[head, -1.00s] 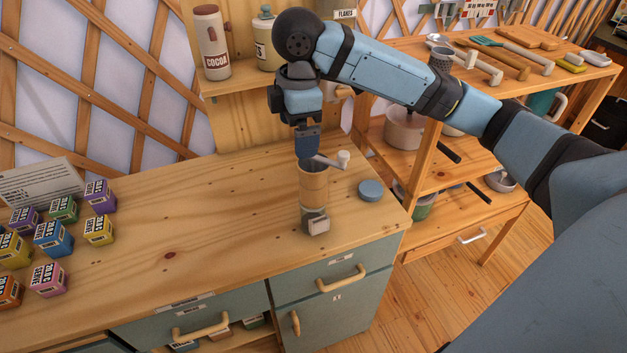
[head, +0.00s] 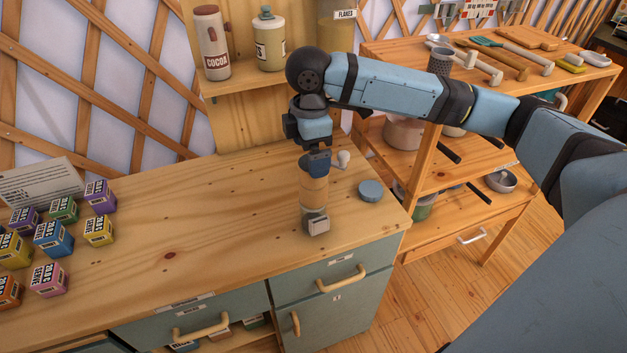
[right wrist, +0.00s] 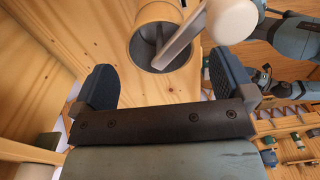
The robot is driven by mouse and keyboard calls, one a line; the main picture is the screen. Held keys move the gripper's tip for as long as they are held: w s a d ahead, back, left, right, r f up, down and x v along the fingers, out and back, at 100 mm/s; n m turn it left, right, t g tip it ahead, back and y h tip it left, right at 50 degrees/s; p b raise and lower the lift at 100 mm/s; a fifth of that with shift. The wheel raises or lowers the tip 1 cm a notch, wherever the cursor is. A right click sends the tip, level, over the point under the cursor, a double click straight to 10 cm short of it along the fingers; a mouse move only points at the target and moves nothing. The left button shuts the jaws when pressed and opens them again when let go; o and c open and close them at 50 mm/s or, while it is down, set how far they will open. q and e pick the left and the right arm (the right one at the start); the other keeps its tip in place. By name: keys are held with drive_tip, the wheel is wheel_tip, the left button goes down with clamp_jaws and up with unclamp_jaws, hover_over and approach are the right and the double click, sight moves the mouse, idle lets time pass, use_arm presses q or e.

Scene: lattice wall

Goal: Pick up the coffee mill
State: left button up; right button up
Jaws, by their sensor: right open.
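The coffee mill (head: 314,190) stands upright near the counter's right end. It has a pale wooden body, a grey metal lower part and a crank with a white knob (head: 343,158). My right gripper (head: 315,165) is just above and behind the mill's top, covering part of it. In the right wrist view the mill's open top (right wrist: 160,45) with the crank lies beyond the open, empty fingers of my right gripper (right wrist: 168,85). The crank's knob (right wrist: 232,20) is close to the right finger. My left gripper is not in view.
A round blue lid (head: 370,191) lies right of the mill on the wooden counter (head: 200,230). Several small coloured boxes (head: 53,238) and a sign stand at the left. A shelf behind holds a cocoa canister (head: 212,45) and jars. The counter's middle is clear.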

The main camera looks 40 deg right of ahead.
sight(314, 183)
drive_tip(key=shift+s+d+f, duration=0.1)
drive_tip(key=shift+s+f, duration=0.05)
drive_tip(key=shift+f, duration=1.75)
drive_tip(key=shift+r, duration=0.1)
drive_tip(key=c, duration=1.3)
